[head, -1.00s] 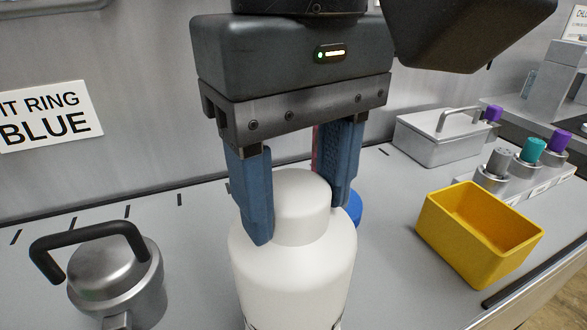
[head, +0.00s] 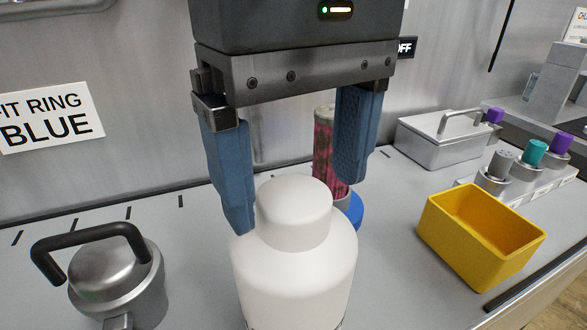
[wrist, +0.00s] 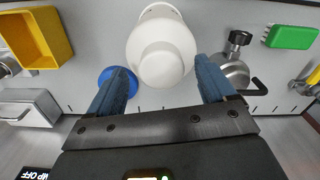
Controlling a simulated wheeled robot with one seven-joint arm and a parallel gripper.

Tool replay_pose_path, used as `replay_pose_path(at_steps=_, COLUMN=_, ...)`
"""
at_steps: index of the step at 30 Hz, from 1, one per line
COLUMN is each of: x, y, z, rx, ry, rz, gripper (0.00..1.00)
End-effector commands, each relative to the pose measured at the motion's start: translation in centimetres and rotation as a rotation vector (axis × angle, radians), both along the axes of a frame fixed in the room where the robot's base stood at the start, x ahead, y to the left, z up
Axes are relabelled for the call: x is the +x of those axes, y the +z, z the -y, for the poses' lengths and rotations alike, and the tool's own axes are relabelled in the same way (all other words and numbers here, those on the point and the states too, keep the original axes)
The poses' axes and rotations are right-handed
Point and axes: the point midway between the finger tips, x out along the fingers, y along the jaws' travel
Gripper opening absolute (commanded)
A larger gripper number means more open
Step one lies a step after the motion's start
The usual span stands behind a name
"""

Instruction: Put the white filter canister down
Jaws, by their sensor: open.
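The white filter canister (head: 294,262) stands upright on the grey bench, with a narrower white cap on top. It also shows in the wrist view (wrist: 161,52). My gripper (head: 295,190) is open above it, with its blue fingers wide apart on either side of the cap. In the head view the left fingertip overlaps the canister's shoulder; I cannot tell whether it touches. In the wrist view (wrist: 160,85) both fingers look clear of the canister. The canister's bottom is cut off in the head view.
A red patterned cylinder (head: 326,150) on a blue base (head: 354,212) stands behind the canister. A steel lidded pot (head: 118,285) is at left. A yellow bin (head: 481,240), a steel box (head: 440,140) and capped bottles (head: 530,160) are at right.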

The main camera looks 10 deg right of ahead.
Motion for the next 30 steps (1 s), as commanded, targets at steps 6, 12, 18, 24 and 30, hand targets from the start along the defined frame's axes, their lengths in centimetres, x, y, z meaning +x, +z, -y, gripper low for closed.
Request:
replay_pose_path(at_steps=6, x=0.1, y=4.7, z=-0.1, rx=0.001, ry=0.0, rz=0.003, gripper=0.83)
replay_pose_path(at_steps=12, x=0.0, y=8.2, z=0.0, rx=0.001, ry=0.0, rz=0.002, gripper=0.83)
replay_pose_path(at_steps=18, x=0.0, y=9.9, z=0.0, rx=0.0, ry=0.0, rz=0.0, gripper=0.83)
replay_pose_path(at_steps=24, x=0.0, y=10.2, z=0.0, rx=0.0, ry=0.001, rz=-0.001, gripper=0.83)
replay_pose_path(at_steps=30, x=-0.1, y=10.2, z=-0.1, rx=0.005, ry=0.0, rz=-0.006, gripper=0.83)
